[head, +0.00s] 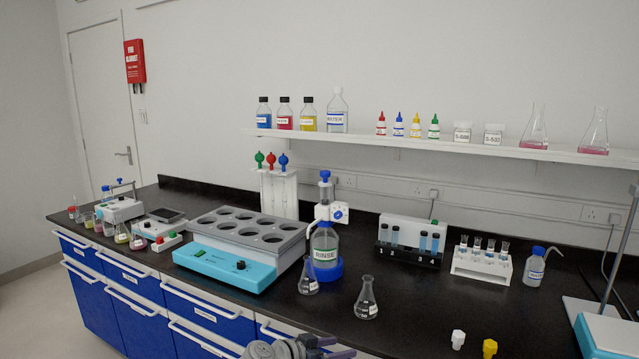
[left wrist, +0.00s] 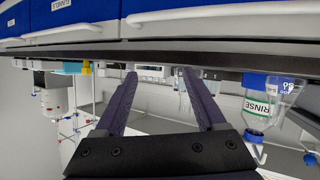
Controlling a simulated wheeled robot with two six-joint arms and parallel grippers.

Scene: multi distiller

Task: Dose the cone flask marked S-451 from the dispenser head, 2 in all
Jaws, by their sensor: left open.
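The dispenser head (head: 331,212), white with a blue knob, sits on a clear bottle marked RINSE (head: 325,250) in a blue base. The bottle also shows at the right of the left wrist view (left wrist: 262,112). One cone flask (head: 308,279) stands just left of the bottle, and another cone flask (head: 367,300) stands to its front right. Both have white labels too small to read, so I cannot tell which is S-451. My left gripper (head: 328,347) is at the bottom edge of the head view, in front of the flasks. Its fingers are apart and empty in the left wrist view (left wrist: 160,74).
A grey block with round wells (head: 252,231) stands left of the bottle. A tube rack (head: 480,267), a vial stand (head: 408,255) and a wash bottle (head: 534,267) stand to the right. White (head: 458,339) and yellow (head: 489,348) stoppers are near the front. Bench around (head: 430,310) is clear.

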